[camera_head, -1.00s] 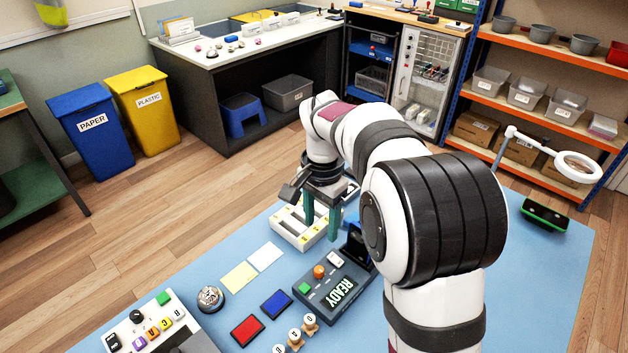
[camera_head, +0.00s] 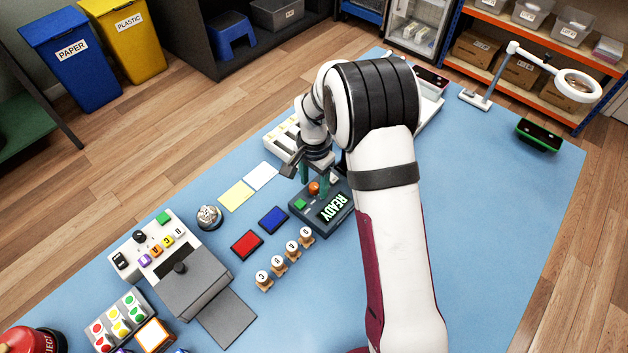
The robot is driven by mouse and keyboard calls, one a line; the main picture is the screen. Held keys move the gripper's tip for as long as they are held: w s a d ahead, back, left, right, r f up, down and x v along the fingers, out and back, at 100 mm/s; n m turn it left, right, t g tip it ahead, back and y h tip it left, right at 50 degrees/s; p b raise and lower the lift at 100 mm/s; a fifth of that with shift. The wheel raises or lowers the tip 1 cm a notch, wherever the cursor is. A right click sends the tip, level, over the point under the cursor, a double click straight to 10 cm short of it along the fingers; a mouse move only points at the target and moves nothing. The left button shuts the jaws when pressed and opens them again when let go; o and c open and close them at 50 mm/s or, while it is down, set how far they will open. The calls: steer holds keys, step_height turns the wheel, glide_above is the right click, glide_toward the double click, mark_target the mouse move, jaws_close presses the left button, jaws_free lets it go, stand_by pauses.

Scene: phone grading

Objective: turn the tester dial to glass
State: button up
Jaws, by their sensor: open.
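A dark box (camera_head: 312,215) with a lit READY screen (camera_head: 333,207) stands on the blue mat, in the middle of the view. It carries a round orange dial (camera_head: 314,188) and a green button (camera_head: 300,203). My gripper (camera_head: 315,181) is open, pointing down, with one green finger on either side of the orange dial. I cannot tell whether the fingers touch it. The dial's markings and setting are too small to read. My arm hides the box's far right side.
Red (camera_head: 246,244) and blue (camera_head: 273,219) pads, a bell (camera_head: 209,217) and several numbered pegs (camera_head: 277,267) surround the box. A white panel (camera_head: 147,249) with a black knob and coloured buttons stands left.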

steer(key=shift+c, duration=0.3)
jaws_close()
steer(key=shift+n, duration=0.3)
steer(key=n, duration=0.4)
steer(key=shift+n, duration=2.1)
steer(key=shift+o, duration=0.3)
jaws_free()
